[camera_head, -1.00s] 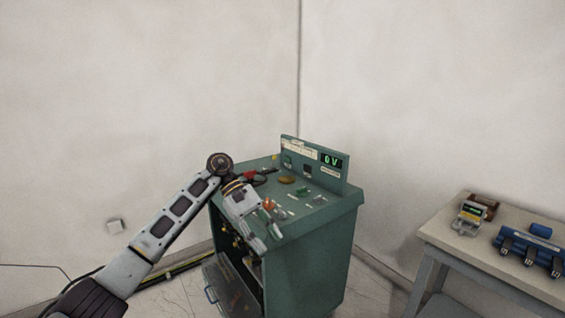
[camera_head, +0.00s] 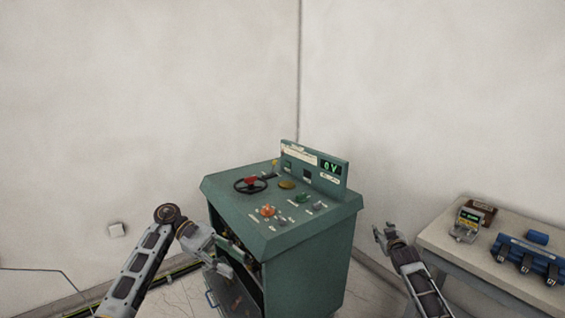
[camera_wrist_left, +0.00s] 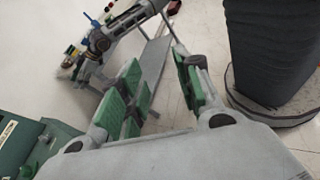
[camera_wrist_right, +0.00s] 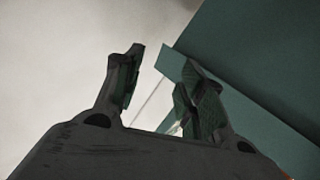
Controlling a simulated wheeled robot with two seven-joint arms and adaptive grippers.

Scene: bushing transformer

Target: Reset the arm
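My left gripper (camera_head: 226,268) is in front of the left side of the green control cabinet (camera_head: 312,262), lower than its top panel. In the left wrist view its green-padded fingers (camera_wrist_left: 160,92) stand apart with nothing between them. My right gripper (camera_head: 382,236) is to the right of the cabinet, between it and the table. In the right wrist view its fingers (camera_wrist_right: 155,92) are apart and empty, with a green surface behind them at the right. Neither gripper appears to touch the cabinet in the head view.
The cabinet top carries a black handwheel (camera_head: 247,186), an orange knob (camera_head: 267,210) and a display (camera_head: 331,167) reading 0 V. Its lower front is open. A table (camera_head: 449,243) at the right holds a meter (camera_head: 467,224) and a blue device (camera_head: 527,262). Walls stand behind.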

